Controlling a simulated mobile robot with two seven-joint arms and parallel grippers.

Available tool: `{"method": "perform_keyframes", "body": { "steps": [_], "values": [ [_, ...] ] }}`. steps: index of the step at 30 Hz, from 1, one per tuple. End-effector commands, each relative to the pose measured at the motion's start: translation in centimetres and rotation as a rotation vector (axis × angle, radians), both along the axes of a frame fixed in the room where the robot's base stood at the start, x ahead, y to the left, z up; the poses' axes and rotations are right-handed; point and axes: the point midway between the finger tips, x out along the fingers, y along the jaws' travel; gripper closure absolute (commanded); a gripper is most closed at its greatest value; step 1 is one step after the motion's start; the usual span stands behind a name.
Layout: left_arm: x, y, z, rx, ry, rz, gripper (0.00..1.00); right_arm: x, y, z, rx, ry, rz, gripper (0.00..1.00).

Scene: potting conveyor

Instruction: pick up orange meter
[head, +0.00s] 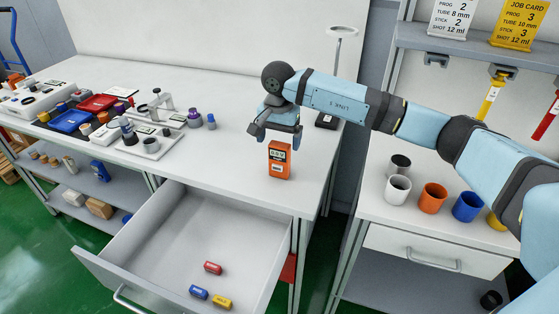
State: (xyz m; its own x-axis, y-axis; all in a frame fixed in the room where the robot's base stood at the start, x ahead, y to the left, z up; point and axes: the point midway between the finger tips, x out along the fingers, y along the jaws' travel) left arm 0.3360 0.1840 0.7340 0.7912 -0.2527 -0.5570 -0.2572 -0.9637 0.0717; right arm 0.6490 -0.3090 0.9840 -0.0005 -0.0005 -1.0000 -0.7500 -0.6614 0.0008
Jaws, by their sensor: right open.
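An orange meter (279,160) with a small display stands upright on the white bench, near its right end. My right gripper (279,141) points down above the top of the meter, with its fingers apart and holding nothing. From this angle I cannot tell whether the fingers reach down beside the meter's top. The right arm comes in from the right side. My left gripper is not in view.
An open drawer (168,238) below the bench holds red, blue and yellow small blocks. Instruments and trays crowd the bench's left. A lamp stand (327,121) is behind the gripper. Several cups, including an orange cup (432,198), stand on the right bench.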

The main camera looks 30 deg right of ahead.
Motion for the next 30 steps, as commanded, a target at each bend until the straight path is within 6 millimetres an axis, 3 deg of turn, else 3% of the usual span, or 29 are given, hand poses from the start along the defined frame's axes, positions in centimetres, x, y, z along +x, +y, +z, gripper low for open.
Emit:
{"method": "perform_keyframes", "body": {
  "steps": [5,13,21,28,30],
  "values": [
    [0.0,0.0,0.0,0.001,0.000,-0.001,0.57,0.0,-0.1,-1.1,-0.001,0.002,0.000,0.08],
    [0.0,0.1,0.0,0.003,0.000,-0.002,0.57,0.0,-0.3,-4.9,0.001,0.002,-0.001,0.08],
    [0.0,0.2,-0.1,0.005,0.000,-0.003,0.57,0.0,-0.3,-5.4,0.001,-0.001,0.000,0.08],
    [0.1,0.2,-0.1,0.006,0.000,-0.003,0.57,0.0,-0.3,-5.4,0.000,0.000,0.000,0.61],
    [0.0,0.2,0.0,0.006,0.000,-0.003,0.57,0.1,-0.3,-5.3,0.001,-0.001,-0.001,0.67]
  ]
}}
